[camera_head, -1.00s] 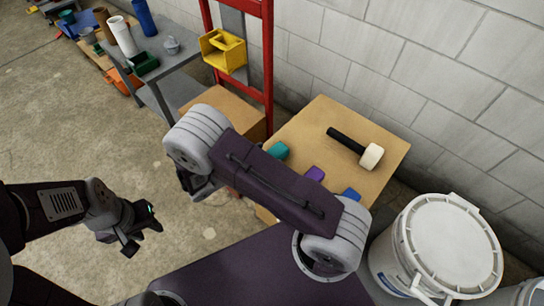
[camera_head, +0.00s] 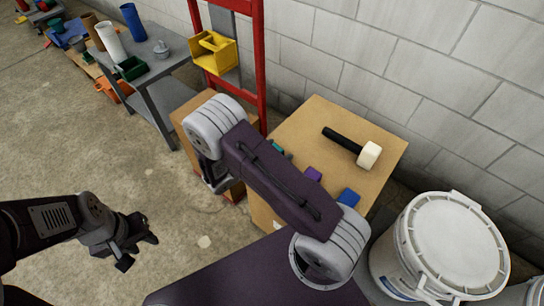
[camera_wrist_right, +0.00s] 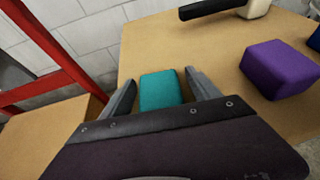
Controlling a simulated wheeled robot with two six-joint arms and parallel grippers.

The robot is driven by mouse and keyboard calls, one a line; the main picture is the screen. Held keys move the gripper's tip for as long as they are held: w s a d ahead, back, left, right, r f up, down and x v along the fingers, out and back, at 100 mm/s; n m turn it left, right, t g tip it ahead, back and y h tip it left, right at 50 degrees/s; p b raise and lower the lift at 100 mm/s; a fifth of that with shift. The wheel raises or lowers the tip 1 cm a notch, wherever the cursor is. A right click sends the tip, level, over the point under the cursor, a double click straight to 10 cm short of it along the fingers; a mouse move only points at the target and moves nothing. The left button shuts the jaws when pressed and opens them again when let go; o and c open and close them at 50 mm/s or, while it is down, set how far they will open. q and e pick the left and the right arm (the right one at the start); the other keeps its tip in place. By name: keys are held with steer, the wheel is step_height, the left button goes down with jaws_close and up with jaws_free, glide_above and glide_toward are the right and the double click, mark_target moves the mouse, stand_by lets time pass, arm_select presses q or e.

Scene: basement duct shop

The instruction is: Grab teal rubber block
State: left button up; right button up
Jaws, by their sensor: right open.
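The teal rubber block (camera_wrist_right: 160,90) lies on the wooden box top. In the right wrist view it sits between the two fingers of my right gripper (camera_wrist_right: 158,90), which is open, with a gap on each side. In the head view my right arm covers most of the teal block (camera_head: 277,148) and hides the right gripper's fingers. My left gripper (camera_head: 140,245) hangs over the bare floor at the lower left, far from the block; its finger gap is unclear.
A purple block (camera_wrist_right: 278,70), a blue block (camera_head: 348,197) and a black-handled mallet (camera_head: 352,147) share the box top (camera_head: 312,125). A red upright frame (camera_head: 259,60) stands behind left. A white bucket (camera_head: 450,245) stands at right.

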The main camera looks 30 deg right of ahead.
mark_target(276, 148)
steer(key=shift+r, duration=0.1)
steer(key=c, duration=1.4)
steer(key=shift+r+p, duration=1)
steer(key=shift+r, duration=0.95)
steer(key=shift+s+d+r, duration=0.4)
steer(key=shift+d+r, duration=0.05)
steer(key=shift+r, duration=0.2)
steer(key=s+d+r+p, duration=0.2)
steer(key=s+d+r, duration=0.3)
steer(key=s+d, duration=0.2)
steer(key=shift+d+r, duration=0.4)
steer(key=shift+d, duration=0.05)
